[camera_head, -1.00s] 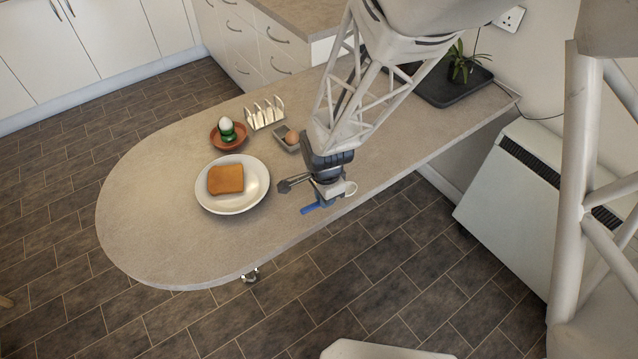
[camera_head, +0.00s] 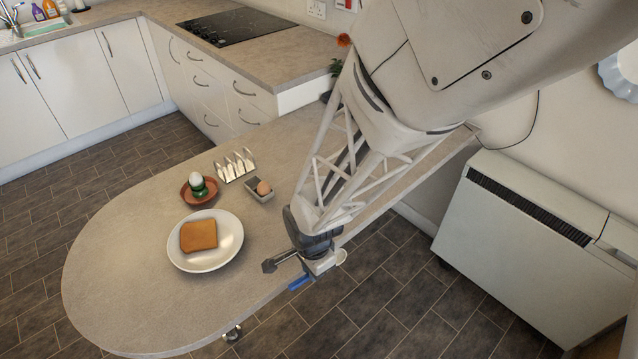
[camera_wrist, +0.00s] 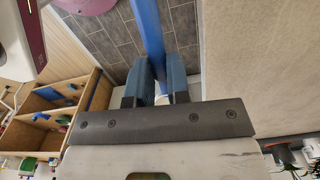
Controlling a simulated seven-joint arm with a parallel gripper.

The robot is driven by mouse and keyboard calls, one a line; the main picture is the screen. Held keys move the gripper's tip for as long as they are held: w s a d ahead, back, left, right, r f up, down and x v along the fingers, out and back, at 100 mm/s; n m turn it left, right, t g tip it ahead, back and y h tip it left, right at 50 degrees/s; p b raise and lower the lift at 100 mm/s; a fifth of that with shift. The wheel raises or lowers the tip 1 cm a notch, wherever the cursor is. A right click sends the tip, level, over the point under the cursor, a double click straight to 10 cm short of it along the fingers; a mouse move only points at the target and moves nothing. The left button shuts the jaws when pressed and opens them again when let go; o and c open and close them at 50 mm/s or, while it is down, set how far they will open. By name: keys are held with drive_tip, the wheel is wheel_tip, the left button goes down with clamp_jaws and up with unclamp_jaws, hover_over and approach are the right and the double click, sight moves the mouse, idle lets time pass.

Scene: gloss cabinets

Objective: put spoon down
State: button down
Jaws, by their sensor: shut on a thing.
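My gripper (camera_wrist: 159,68) is shut on a long blue handle, the spoon (camera_wrist: 149,30), in the wrist view. The handle runs away from between the dark blue fingers to the top edge, and its far end is out of frame. In the head view my gripper (camera_head: 308,277) is at the near edge of the worktop (camera_head: 130,290), right of the plate, and a short blue piece shows below it. A dark grey pointed piece sticks out left of it; I cannot tell what it is. The spoon's bowl is not clear.
A white plate (camera_head: 230,255) with toast (camera_head: 198,235) is left of my gripper. An egg in a cup on a brown dish (camera_head: 190,196), a toast rack (camera_head: 235,166) and a small egg holder (camera_head: 256,190) stand behind. The rounded worktop end is clear.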

drive_tip(key=shift+a, duration=0.2)
idle(0.4)
drive_tip(key=s+a+r+n, duration=0.1)
drive_tip(key=s+a+n, duration=0.1)
drive_tip(key=a, duration=0.5)
drive_tip(key=s+a+r+n, duration=0.2)
drive_tip(key=a+n, duration=0.1)
drive_tip(key=a, duration=0.5)
drive_tip(key=shift+s+a+n, duration=0.2)
drive_tip(key=shift+s+n, duration=0.05)
drive_tip(key=shift+n, duration=0.05)
drive_tip(key=shift+w+r, duration=0.1)
hover_over(214, 255)
drive_tip(key=shift+w+f, duration=0.1)
drive_tip(key=shift+f, duration=0.65)
drive_tip(key=shift+f, duration=1.8)
drive_tip(key=shift+f, duration=0.25)
